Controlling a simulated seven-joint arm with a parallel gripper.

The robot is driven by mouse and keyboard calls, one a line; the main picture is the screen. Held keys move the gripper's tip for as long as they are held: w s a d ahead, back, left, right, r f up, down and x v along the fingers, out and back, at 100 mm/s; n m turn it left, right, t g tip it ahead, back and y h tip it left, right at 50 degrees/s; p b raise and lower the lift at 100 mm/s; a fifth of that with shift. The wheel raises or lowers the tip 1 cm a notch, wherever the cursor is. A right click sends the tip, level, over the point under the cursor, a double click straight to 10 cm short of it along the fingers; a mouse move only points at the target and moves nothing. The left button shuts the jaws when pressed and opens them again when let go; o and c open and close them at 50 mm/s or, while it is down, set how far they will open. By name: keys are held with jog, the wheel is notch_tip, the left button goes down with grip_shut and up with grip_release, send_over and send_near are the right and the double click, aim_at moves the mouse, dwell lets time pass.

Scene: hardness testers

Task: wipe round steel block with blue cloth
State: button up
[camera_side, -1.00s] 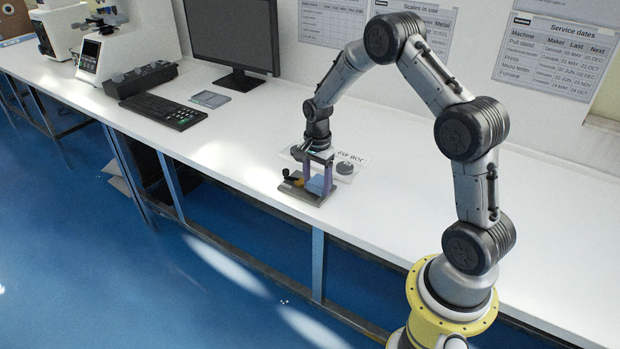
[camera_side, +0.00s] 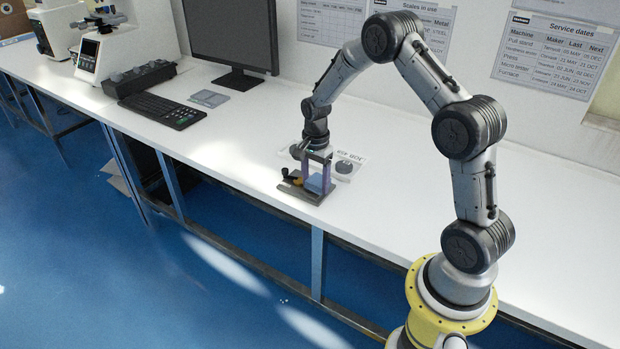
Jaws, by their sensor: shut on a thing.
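My gripper (camera_side: 319,179) points down over a small dark plate (camera_side: 312,197) near the front edge of the bench. Its two purplish fingers are around a folded blue cloth (camera_side: 315,184). The cloth is low, at the plate; I cannot tell whether it touches it. A dark grey round block (camera_side: 344,167), which looks like the round steel block, sits on a white printed sheet (camera_side: 354,157) just behind and right of my gripper. The cloth and the block are apart.
Small black and yellow parts (camera_side: 291,177) are on the plate, left of the cloth. A keyboard (camera_side: 161,110), a monitor (camera_side: 232,35) and a white tester (camera_side: 100,55) stand further left. The bench (camera_side: 430,165) is clear to the right.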

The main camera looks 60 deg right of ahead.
jog(key=w, duration=0.4)
jog(key=shift+w, duration=0.1)
jog(key=shift+s, duration=2.3)
jog(key=shift+w, duration=2.4)
jog(key=s, duration=0.4)
jog(key=shift+s, duration=0.4)
jog(key=shift+w+r, duration=0.15)
jog(key=shift+r, duration=3.9)
